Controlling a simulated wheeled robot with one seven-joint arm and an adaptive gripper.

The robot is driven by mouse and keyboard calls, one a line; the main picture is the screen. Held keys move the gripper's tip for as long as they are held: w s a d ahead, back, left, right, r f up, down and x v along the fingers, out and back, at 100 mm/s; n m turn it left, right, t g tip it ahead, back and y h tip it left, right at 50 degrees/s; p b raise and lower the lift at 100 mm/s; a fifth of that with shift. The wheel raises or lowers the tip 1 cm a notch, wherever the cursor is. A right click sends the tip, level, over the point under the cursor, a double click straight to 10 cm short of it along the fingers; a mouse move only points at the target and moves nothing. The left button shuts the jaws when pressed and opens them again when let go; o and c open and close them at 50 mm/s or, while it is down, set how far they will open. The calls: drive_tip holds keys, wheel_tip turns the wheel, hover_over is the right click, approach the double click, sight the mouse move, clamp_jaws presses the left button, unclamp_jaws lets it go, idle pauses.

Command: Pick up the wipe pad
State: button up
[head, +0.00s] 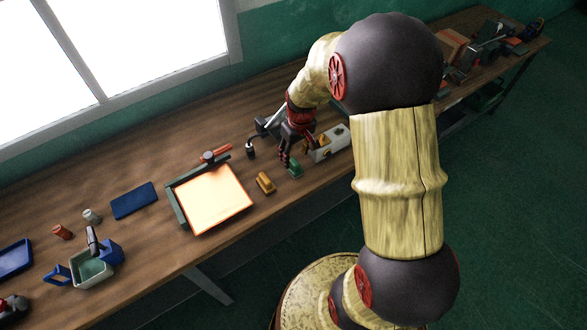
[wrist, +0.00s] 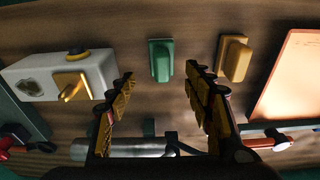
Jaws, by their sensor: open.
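A small green block with a raised top (head: 295,169) lies on the bench just below my gripper (head: 290,156) in the head view. A similar yellow-tan block (head: 265,182) lies to its left. I cannot tell for sure which of the two is the wipe pad. In the wrist view the green block (wrist: 161,60) shows ahead of the gap between my open fingers (wrist: 160,74). The yellow-tan block (wrist: 234,58) is beyond the right finger. My gripper is empty, and I see no contact with either block.
A white box with a yellow lever (wrist: 60,76) stands close to the left finger in the wrist view. A bright framed panel (head: 212,198) lies left of the blocks. A grey cylinder (wrist: 125,148) and a red-handled tool (wrist: 271,142) lie near my gripper.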

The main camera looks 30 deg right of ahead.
sight(294, 162)
wheel_tip(294, 162, down, 5)
drive_tip(key=shift+a+f+b, duration=0.15)
drive_tip(key=shift+f+b, duration=0.05)
drive_tip(key=shift+b, duration=0.55)
drive_tip(key=shift+r, duration=0.1)
drive_tip(key=c, duration=0.4)
drive_tip(key=c, duration=0.9)
